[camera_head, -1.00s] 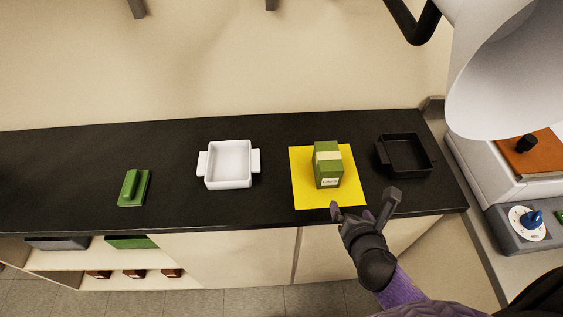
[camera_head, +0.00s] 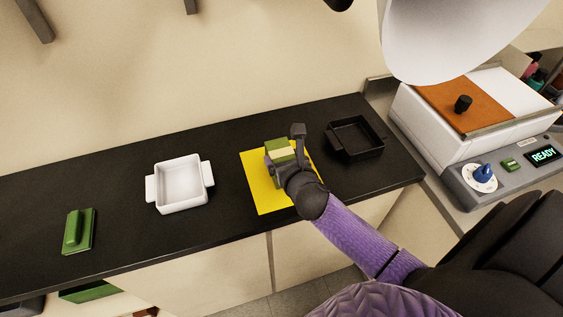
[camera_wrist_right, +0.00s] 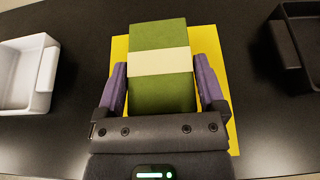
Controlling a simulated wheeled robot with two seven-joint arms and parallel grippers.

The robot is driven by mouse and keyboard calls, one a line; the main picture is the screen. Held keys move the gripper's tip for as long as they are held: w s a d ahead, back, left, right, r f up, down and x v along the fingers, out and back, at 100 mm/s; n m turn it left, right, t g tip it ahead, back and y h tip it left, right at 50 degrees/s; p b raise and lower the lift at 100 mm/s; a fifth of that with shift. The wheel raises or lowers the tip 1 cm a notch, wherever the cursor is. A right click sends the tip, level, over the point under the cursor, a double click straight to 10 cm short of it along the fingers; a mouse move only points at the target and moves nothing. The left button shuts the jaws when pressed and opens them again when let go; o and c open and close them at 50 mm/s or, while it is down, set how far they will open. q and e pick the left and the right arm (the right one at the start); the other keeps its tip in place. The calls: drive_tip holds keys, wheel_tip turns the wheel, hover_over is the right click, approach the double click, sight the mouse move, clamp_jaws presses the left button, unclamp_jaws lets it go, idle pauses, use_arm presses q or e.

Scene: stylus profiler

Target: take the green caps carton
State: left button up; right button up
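The green caps carton (camera_head: 279,149) is a green box with a pale band, standing on a yellow mat (camera_head: 259,187) on the black counter. In the right wrist view the carton (camera_wrist_right: 160,62) fills the space between the two fingers of my right gripper (camera_wrist_right: 160,85). The fingers lie along its left and right sides, very close to them; I cannot tell if they press on it. In the head view my right gripper (camera_head: 287,152) partly hides the carton. My left gripper is not in view.
A white two-handled tray (camera_head: 181,184) stands left of the mat, and a black tray (camera_head: 355,138) to its right. A green block on a plate (camera_head: 77,231) lies far left. The instrument with a READY display (camera_head: 543,154) stands at the right.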

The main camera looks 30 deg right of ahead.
drive_tip(key=c, duration=0.9)
wheel_tip(320, 180, up, 10)
drive_tip(key=p, duration=0.5)
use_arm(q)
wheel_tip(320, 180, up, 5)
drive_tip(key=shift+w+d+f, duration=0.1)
use_arm(e)
drive_tip(key=o, duration=0.7)
drive_tip(key=c, duration=0.7)
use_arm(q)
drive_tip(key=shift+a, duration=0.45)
use_arm(e)
clamp_jaws()
